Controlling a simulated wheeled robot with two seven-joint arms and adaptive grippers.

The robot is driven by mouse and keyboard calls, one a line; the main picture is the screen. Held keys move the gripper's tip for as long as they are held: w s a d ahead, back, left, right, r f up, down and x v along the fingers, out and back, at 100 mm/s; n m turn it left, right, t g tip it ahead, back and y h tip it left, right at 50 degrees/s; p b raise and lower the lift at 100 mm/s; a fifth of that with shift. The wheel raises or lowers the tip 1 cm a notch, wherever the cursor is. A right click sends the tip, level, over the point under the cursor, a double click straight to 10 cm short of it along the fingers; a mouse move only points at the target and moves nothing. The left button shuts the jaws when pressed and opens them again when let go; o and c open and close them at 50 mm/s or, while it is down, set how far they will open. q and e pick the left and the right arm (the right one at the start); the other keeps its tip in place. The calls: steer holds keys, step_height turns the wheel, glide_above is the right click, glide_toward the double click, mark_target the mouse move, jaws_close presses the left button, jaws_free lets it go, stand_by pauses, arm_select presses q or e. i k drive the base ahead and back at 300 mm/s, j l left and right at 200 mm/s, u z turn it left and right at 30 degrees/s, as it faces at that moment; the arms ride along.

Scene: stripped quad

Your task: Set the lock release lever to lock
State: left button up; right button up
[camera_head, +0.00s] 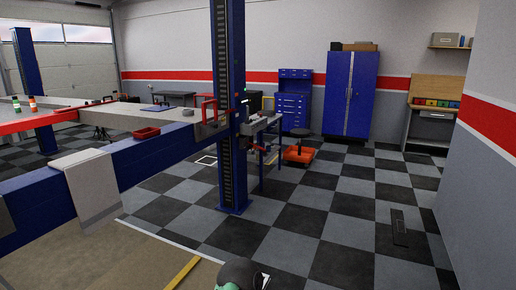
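A blue lift post (232,185) with a dark slotted strip stands left of the middle. A red handle-like part (209,101) shows just left of the post; I cannot tell if it is the lock release lever. A grey box (259,123) and some small red parts show on the post's right side, too small to tell apart. No lever's lock position can be read from here.
A long blue lift beam (150,158) crosses the left side, with a red tray (146,133) on it. An orange-based stool (299,154) stands behind the post. A blue cabinet (350,95) is at the back. The checkered floor (320,215) right of the post is mostly clear.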

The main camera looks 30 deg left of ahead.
mark_target(259, 147)
steer(key=i+u, duration=0.1)
steer(key=i, duration=0.8)
steer(key=i+u, duration=0.1)
steer(key=i, duration=0.75)
steer(key=i+l+u, duration=0.1)
steer(key=i, duration=0.8)
steer(key=i+u, duration=0.1)
steer(key=i, duration=0.55)
steer(key=i+l+u, duration=0.1)
steer(key=i, duration=0.55)
steer(key=i+l+u, duration=0.1)
steer(key=i, duration=0.55)
steer(key=i+j+u, duration=0.2)
steer(key=i, duration=0.35)
steer(key=i+j+u, duration=0.15)
steer(key=i+j, duration=0.15)
steer(key=i, duration=0.25)
steer(key=i+j+u, duration=0.2)
steer(key=i, duration=0.35)
steer(key=i+j, duration=0.2)
steer(key=j, duration=0.15)
steer(key=i+j, duration=0.2)
steer(key=i+j+z, duration=0.1)
steer(key=j, duration=0.35)
steer(key=i, duration=0.1)
